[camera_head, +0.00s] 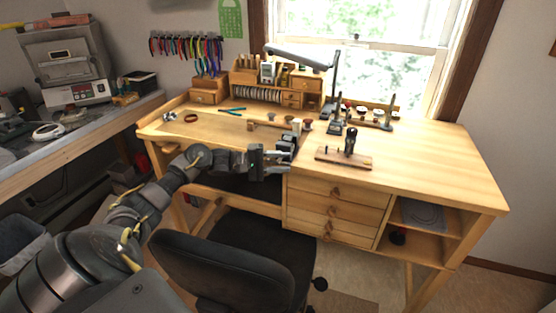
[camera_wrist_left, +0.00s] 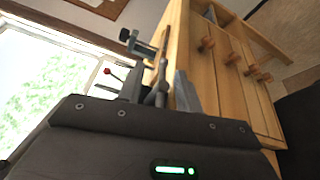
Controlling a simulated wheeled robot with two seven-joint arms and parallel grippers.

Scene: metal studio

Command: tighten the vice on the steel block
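The vice (camera_head: 287,142) is a small dark clamp at the front edge of the wooden bench. Its dark metal also shows in the left wrist view (camera_wrist_left: 139,46). A thin bar (camera_wrist_left: 161,80), which looks like the vice's handle or screw, stands between my left fingers. My left gripper (camera_head: 280,160) is at the bench's front edge, just in front of the vice. In the left wrist view my left gripper (camera_wrist_left: 158,92) has its fingers apart, with a gap around the bar. A small pale block (camera_head: 296,125) shows above the vice; I cannot tell if it is the steel block.
The wooden bench (camera_head: 440,155) has drawers (camera_head: 335,208) below its front edge. A wooden stand with a dark tool (camera_head: 344,163) is right of the vice. Blue pliers (camera_head: 233,110) lie behind. A black chair (camera_head: 225,270) stands close in front.

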